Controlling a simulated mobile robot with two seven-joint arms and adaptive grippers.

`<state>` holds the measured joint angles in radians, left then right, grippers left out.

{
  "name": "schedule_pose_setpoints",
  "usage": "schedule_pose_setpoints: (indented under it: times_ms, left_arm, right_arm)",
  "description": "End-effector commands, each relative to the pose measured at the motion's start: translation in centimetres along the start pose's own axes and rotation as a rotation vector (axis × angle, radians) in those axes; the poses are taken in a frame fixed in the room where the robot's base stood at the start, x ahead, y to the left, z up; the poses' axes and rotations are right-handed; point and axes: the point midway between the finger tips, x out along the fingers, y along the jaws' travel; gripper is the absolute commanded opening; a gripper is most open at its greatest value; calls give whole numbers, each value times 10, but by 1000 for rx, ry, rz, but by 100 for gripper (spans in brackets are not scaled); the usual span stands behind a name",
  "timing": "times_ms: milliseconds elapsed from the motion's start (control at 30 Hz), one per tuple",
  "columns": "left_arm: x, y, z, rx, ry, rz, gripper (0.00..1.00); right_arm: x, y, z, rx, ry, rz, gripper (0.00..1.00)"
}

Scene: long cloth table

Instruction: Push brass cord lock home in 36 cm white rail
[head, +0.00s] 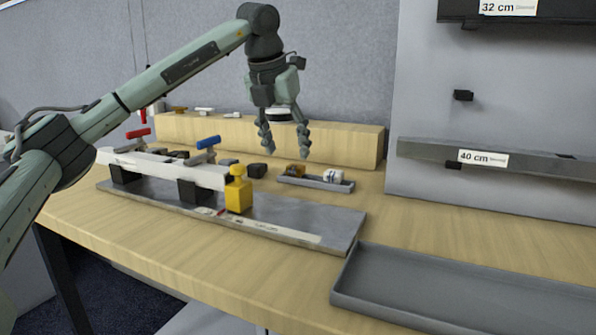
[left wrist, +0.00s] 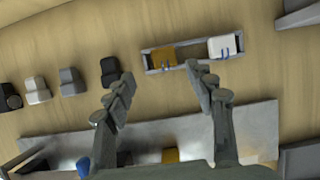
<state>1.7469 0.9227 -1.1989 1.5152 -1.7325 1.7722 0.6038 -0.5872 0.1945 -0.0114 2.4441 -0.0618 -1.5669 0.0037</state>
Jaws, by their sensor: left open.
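The white rail (head: 165,168) lies across dark supports on a grey metal fixture plate (head: 325,225). The brass cord lock (head: 296,170) sits in a small grey tray (head: 312,183), beside a white block. In the left wrist view, the brass cord lock (left wrist: 161,57) shows in the left part of the tray (left wrist: 192,56). My left gripper (head: 285,140) is open and empty, fingers pointing down above the tray area. Its fingertips also show in the left wrist view (left wrist: 160,75), apart from the brass lock. My right gripper is out of view.
A yellow block (head: 238,195) stands at the rail's right end. Red (head: 138,133) and blue (head: 208,142) clamp handles rise behind the rail. A wooden step (head: 340,143) backs the table. A large empty grey tray (head: 450,290) lies front right.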

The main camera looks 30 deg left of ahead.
Motion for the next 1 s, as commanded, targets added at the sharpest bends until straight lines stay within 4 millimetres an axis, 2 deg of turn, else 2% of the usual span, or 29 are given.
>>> schedule_pose_setpoints:
  times_ms: [300, 600, 1000]
  left_arm:
    - [44, -6, 4, -1, 1, 1, 55]
    - [49, -7, 4, -1, -1, 0, 55]
    - [49, -7, 4, -1, -1, 0, 7]
  right_arm:
    - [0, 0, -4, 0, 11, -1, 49]
    - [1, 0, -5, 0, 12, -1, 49]
    - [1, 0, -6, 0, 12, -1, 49]
